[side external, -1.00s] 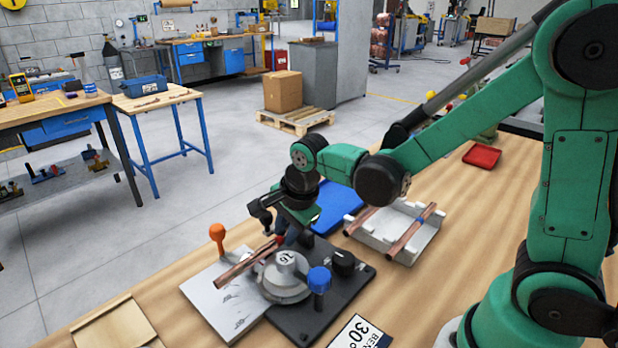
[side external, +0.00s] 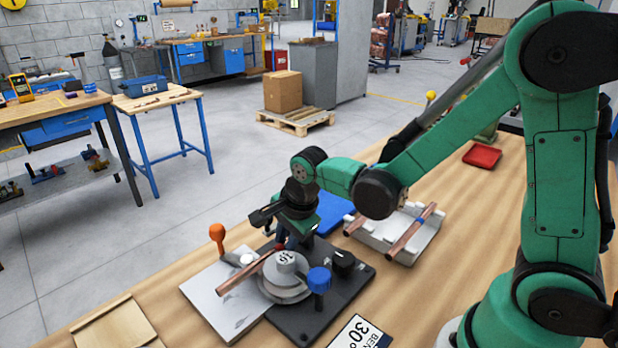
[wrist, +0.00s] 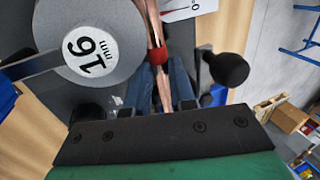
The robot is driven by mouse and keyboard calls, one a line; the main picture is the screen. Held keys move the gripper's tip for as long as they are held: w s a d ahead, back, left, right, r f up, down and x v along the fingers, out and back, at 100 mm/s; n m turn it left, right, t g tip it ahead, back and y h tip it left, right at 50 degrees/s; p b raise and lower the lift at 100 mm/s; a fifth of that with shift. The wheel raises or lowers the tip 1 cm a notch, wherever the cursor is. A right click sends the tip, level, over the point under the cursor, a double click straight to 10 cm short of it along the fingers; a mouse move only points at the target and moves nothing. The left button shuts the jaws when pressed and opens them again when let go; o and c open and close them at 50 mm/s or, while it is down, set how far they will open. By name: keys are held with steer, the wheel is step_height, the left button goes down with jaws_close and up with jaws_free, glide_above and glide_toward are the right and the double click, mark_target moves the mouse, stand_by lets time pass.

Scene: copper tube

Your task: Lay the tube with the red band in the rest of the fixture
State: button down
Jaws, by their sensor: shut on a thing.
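The copper tube (side external: 243,277) with the red band (wrist: 158,57) runs alongside the round grey die (side external: 286,272) of the bending fixture. In the wrist view the die (wrist: 92,40) is marked 16 mm. My gripper (side external: 281,243) is shut on the tube just behind the red band; its blue fingers (wrist: 160,88) flank the tube in the wrist view. The tube's free end reaches over the white plate (side external: 222,305) at the fixture's left. I cannot tell whether the tube touches the rest, which the die and gripper partly hide.
An orange-knobbed lever (side external: 217,235), a blue knob (side external: 319,280) and a black knob (side external: 343,261) stand up around the fixture. A white rack (side external: 412,243) with more copper tubes is behind to the right. A blue tray (side external: 333,212) lies behind the gripper.

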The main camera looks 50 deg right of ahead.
steer(key=shift+f, duration=0.35)
steer(key=c, duration=0.7)
jaws_free()
steer(key=shift+o, duration=0.2)
steer(key=shift+v, duration=2.85)
steer(key=shift+s+d+r+n, duration=0.2)
steer(key=shift+r+n, duration=0.1)
steer(key=shift+n, duration=0.3)
steer(key=s+d+r+n+t, duration=0.2)
steer(key=s+r+n+t, duration=0.1)
steer(key=n, duration=1.3)
steer(key=s+r, duration=0.1)
steer(key=s, duration=0.1)
steer(key=shift+s+n+t, duration=0.25)
steer(key=shift+n+t, duration=0.05)
steer(key=shift+n, duration=0.1)
